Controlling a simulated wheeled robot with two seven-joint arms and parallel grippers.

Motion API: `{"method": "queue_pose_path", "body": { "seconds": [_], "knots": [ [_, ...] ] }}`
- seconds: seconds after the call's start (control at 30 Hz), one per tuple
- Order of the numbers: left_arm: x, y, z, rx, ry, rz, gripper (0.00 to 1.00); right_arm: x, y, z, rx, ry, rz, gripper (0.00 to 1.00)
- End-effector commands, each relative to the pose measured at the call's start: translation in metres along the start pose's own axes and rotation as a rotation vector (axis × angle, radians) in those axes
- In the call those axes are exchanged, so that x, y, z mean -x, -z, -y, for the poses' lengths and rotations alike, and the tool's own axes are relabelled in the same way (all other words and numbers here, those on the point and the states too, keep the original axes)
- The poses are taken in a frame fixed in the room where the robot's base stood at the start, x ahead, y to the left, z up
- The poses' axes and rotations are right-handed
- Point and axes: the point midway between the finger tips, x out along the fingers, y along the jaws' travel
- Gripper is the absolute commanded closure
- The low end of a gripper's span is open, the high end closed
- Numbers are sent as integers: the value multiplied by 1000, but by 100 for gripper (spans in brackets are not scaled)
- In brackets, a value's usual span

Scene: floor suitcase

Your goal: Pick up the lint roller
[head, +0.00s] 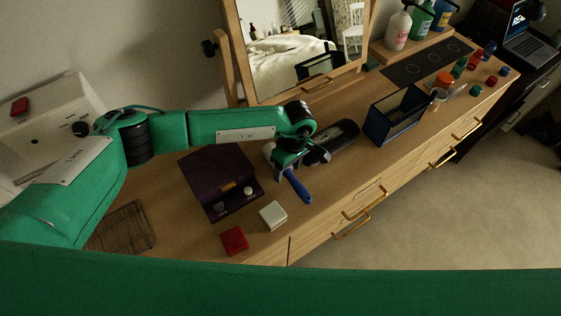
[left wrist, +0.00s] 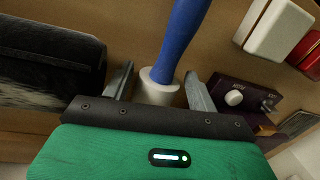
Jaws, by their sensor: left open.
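The lint roller (head: 299,187) lies on the wooden dresser top, its blue handle pointing toward the front edge. In the left wrist view its blue handle (left wrist: 181,40) runs up out of the picture and its white end (left wrist: 157,88) shows between the fingers. My left gripper (head: 289,160) is over the roller, open, one finger on each side of the white part. In the left wrist view the gripper (left wrist: 160,88) shows a gap beside each finger. The rest of the roller is hidden under the gripper. My right gripper is not in view.
A dark cylinder (head: 338,142) lies close beside the gripper. A purple box (head: 208,177) stands on the other side. A white block (head: 273,215) and a red block (head: 235,240) lie near the front edge. A dark blue open holder (head: 392,121) and a mirror (head: 300,45) stand farther back.

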Motion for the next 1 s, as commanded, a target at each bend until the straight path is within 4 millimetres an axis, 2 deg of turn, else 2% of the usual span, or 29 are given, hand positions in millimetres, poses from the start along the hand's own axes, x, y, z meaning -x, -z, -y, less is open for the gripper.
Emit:
{"method": "queue_pose_path", "body": {
  "seconds": [0.07, 0.23, 0.5, 0.67, 0.77, 0.87, 1.0],
  "knots": [
    [0, 0, 0, 0, 0, 0, 45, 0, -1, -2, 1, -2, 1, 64],
    [0, 0, 0, 0, 0, 0, 77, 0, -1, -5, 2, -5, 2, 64],
    [2, 0, 0, 0, -1, 0, 78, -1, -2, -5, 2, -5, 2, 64],
    [10, 1, 1, 0, -2, 0, 78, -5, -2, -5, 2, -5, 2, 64],
    [24, 1, 2, -1, -4, -1, 78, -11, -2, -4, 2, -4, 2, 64],
    [46, 1, 5, -1, -7, -2, 78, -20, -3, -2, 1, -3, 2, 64],
    [86, 1, 12, -2, -7, -3, 78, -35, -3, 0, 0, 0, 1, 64]
  ]
}}
